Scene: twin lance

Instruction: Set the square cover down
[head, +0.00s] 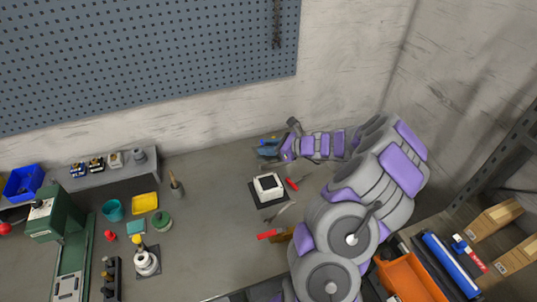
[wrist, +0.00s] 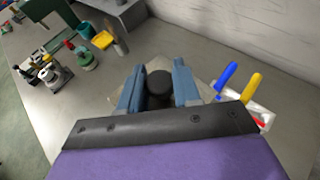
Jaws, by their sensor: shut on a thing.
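My gripper (wrist: 158,72) is shut on the round black knob of the square cover (wrist: 159,84), with one blue finger on each side of the knob. Only pale edges of the cover show beside the fingers; the rest is hidden behind them and the wrist. I cannot tell whether its underside touches the bench. The cover cannot be made out clearly there.
A yellow handle (wrist: 252,87) and a blue handle (wrist: 227,76) stand close right of my gripper in the wrist view. A red-handled tool (head: 291,184) lies beside the white box. A brush pot (head: 177,188) and yellow tray (head: 145,202) are farther left, with bare bench between.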

